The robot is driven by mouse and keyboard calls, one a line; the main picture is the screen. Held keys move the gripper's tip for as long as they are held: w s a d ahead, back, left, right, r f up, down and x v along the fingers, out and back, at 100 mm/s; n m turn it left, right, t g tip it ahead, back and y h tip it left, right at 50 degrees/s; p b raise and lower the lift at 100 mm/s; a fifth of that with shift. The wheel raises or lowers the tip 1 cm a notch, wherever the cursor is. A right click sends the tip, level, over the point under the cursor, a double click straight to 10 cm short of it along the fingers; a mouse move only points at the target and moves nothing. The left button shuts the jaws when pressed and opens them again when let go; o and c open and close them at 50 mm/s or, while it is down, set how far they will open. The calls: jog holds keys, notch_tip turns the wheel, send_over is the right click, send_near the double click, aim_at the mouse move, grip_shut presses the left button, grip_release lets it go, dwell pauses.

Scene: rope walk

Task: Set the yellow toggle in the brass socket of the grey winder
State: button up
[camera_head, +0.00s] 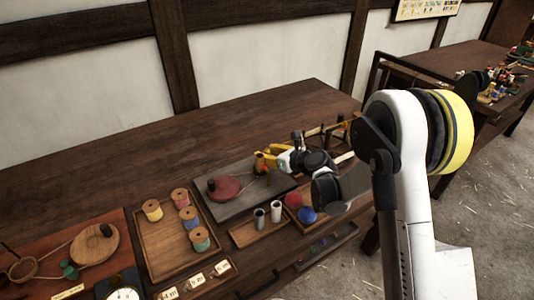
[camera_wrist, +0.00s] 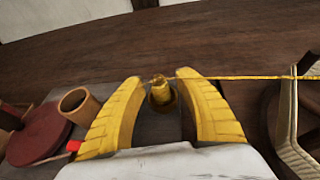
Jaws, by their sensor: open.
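The yellow toggle (camera_wrist: 160,86) stands upright between the fingers of my gripper (camera_wrist: 160,77) in the wrist view. Its lower end appears to sit in the round brass socket (camera_wrist: 161,104); how deep I cannot tell. A yellow cord (camera_wrist: 235,78) runs from the toggle to the right. My gripper is open, with a gap on each side of the toggle. In the head view my gripper (camera_head: 270,157) is over the back right of the grey winder's board (camera_head: 238,208), and the toggle and socket cannot be made out there.
A red disc (camera_head: 222,188) and an orange-brown tube (camera_wrist: 78,106) stand left of my gripper. A wooden tray (camera_head: 162,238) with thread spools is at the left front. Two small cups (camera_head: 276,211) stand in front. A wooden frame (camera_wrist: 292,125) is at the right. The bench behind is clear.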

jog(key=p+v, duration=0.1)
jog(key=v, duration=0.2)
jog(key=p+v, duration=0.1)
jog(key=v, duration=0.3)
jog(key=p+v, duration=0.1)
jog(key=v, duration=0.2)
jog(key=shift+s+d+r, duration=0.2)
jog(key=shift+r, duration=0.25)
jog(key=shift+s+d+r+p, duration=0.15)
jog(key=shift+s+d+p, duration=0.25)
jog(key=shift+s, duration=0.15)
jog(key=s+d+r+n+g+h, duration=0.2)
jog(key=s+d+r+n+h, duration=0.25)
jog(key=s+r+n, duration=0.7)
jog(key=s+d+n+h, duration=0.1)
jog(key=s+d+n, duration=0.2)
jog(key=s+n, duration=0.2)
jog(key=s+d+n+h, duration=0.2)
jog(key=s+d+n, duration=0.1)
jog(key=s+n, duration=0.2)
jog(key=s+d+n+g+h, duration=0.1)
jog(key=s+d+n, duration=0.2)
jog(key=s+n, duration=0.3)
jog(key=s, duration=0.3)
jog(key=shift+d+r+h, duration=0.25)
jog(key=shift+d+h, duration=0.1)
